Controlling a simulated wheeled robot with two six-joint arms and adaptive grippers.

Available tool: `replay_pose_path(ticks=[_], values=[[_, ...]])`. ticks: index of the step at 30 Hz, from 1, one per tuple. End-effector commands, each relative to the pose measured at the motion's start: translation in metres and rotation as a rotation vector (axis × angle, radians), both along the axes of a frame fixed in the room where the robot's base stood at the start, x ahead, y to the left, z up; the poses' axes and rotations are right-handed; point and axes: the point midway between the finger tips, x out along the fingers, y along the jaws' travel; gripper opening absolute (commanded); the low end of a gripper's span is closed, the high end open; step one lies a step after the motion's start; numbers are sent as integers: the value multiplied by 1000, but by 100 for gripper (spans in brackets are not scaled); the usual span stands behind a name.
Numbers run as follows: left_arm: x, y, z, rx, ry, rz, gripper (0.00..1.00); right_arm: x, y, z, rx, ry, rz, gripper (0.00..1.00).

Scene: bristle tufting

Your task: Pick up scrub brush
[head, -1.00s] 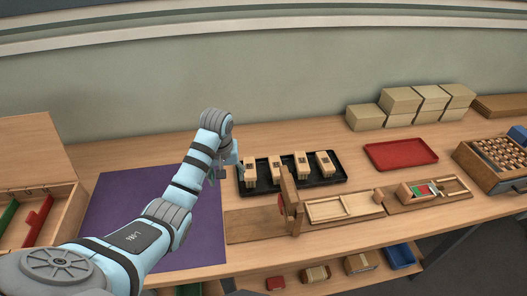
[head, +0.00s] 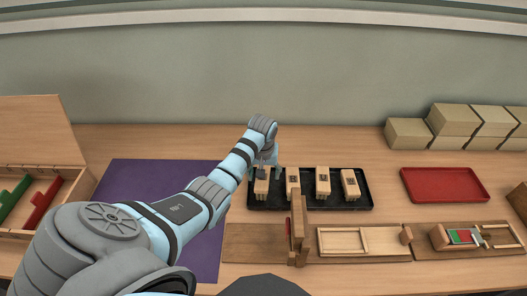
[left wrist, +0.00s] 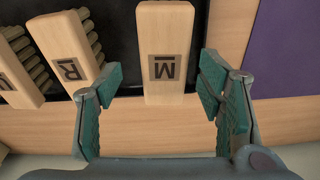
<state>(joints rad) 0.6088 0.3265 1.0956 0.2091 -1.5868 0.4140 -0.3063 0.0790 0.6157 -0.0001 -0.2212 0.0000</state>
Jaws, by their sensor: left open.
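Several wooden scrub brushes lie in a row on a black tray (head: 310,202). The leftmost scrub brush (head: 261,188) shows close in the left wrist view (left wrist: 168,48), with a dark square mark reading "M" on its pale wooden block. My left gripper (head: 266,172) is at this brush. In the left wrist view its open green fingers (left wrist: 162,80) stand on either side of the block's near end, with gaps visible on both sides. A neighbouring brush (left wrist: 68,42) marked "R" is close to one finger, with its bristles showing. My right gripper is not in view.
A purple mat (head: 150,180) lies left of the tray, and a box with red and green pieces (head: 75,190) is at far left. An upright wooden fixture (head: 297,230) stands before the tray. A red tray (head: 445,184) and stacked boxes (head: 455,120) are right.

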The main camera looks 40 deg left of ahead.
Motion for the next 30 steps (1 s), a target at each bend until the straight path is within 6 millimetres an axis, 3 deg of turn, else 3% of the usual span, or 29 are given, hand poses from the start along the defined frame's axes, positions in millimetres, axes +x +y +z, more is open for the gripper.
replay_pose_path(ticks=[4,11,15,22,30], values=[[0,3,-31,-1,3,0,62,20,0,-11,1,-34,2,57],[1,4,-34,1,1,-1,62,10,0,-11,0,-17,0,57],[1,4,-34,1,1,-1,42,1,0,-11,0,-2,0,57],[1,4,-33,1,1,-1,6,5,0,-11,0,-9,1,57],[2,4,-31,1,1,-1,6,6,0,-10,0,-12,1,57]])
